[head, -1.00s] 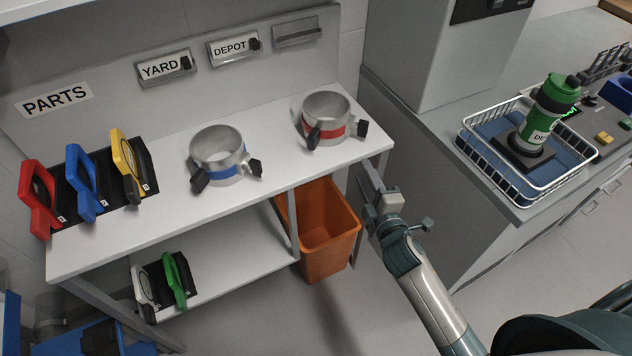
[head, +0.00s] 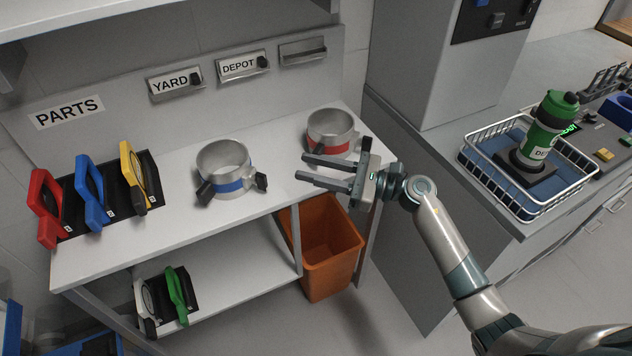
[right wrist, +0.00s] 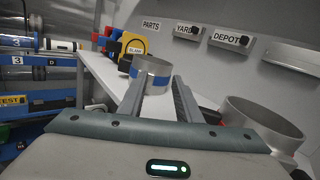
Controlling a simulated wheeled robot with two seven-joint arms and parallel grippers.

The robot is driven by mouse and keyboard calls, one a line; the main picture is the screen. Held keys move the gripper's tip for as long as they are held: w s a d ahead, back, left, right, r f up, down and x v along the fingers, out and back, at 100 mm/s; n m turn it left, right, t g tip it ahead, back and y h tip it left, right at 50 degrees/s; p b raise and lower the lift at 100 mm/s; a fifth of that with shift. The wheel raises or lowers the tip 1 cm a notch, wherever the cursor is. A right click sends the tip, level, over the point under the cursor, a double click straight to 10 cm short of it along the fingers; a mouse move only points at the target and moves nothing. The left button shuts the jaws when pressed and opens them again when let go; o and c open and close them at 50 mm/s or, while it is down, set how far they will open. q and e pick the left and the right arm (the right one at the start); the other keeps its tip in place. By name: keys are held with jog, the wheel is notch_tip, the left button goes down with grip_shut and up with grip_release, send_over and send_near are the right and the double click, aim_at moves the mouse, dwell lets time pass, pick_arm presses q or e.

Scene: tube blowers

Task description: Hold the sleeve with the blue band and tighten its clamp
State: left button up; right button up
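The sleeve with the blue band (head: 224,169) stands upright on the white shelf top in the head view. It is a short open metal ring with black clamp knobs (head: 205,192) low on its left and right sides. It also shows in the right wrist view (right wrist: 153,73), ahead between the fingers. My right gripper (head: 305,168) is open and empty, its fingers pointing left toward this sleeve with a gap between. It hangs in front of the red-banded sleeve (head: 331,131), hiding part of its lower side. My left gripper is not in view.
Red, blue and yellow handled parts (head: 90,188) stand in a black rack at the left of the shelf top. An orange bin (head: 328,250) is below. A wire basket (head: 525,165) with a green bottle is on the right counter. Shelf space between the sleeves is clear.

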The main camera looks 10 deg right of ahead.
jog(key=f+n+g, duration=0.1)
jog(key=n+g, duration=0.1)
jog(key=s+f+n+g+h, duration=0.1)
jog(key=f+n, duration=0.1)
jog(key=shift+s+d+n+g, duration=0.1)
jog(key=shift+d+n+g, duration=0.05)
jog(key=shift+n+g, duration=0.25)
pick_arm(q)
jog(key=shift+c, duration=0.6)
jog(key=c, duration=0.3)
